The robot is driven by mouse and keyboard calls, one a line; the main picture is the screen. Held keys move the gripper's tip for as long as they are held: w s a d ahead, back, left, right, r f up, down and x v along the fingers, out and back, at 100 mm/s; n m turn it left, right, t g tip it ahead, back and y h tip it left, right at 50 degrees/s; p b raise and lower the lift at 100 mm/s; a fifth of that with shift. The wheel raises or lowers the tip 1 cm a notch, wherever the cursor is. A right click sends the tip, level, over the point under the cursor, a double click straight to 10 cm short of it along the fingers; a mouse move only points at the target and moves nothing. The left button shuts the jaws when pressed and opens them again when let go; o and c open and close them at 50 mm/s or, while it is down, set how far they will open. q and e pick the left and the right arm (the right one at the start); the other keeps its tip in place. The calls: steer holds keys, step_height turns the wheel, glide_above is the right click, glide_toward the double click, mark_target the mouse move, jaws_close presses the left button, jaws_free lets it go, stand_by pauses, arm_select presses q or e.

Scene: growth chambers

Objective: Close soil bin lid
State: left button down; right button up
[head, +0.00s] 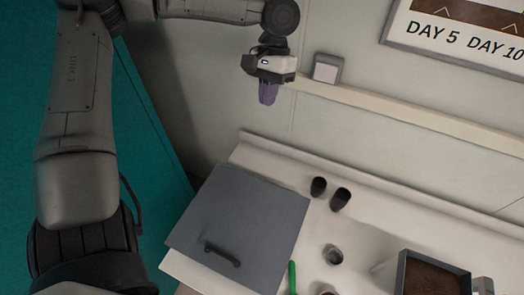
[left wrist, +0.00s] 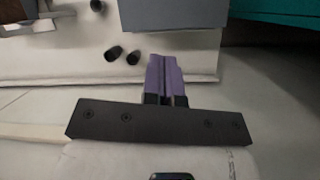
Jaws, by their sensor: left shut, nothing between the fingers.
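The soil bin lid (head: 255,215) is a flat grey square panel with a black bar handle (head: 222,254) near its front edge. It lies over the left end of the white counter, looks flat, and hides what is beneath it. It also shows at the top of the left wrist view (left wrist: 180,14). My left gripper (head: 268,94), with purple fingers, is shut and empty. It hangs near the back wall, above and behind the lid, well apart from it. Its fingers also show in the left wrist view (left wrist: 165,76). My right gripper is not in view.
Two black pots (head: 340,199) stand right of the lid, with a small cup (head: 333,255) nearer the front. A green tool (head: 292,277) lies by the lid's right edge. A dark-rimmed box of soil (head: 402,275) stands front right. A ledge (head: 400,118) runs along the wall.

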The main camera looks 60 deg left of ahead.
arm_select(q)
steer(key=s+d+f+n+p, duration=0.3)
steer(key=s+f, duration=0.4)
steer(key=f, duration=0.3)
steer(key=shift+s+d+f+g, duration=0.2)
steer(key=shift+d+g, duration=0.1)
steer(key=shift+d, duration=0.35)
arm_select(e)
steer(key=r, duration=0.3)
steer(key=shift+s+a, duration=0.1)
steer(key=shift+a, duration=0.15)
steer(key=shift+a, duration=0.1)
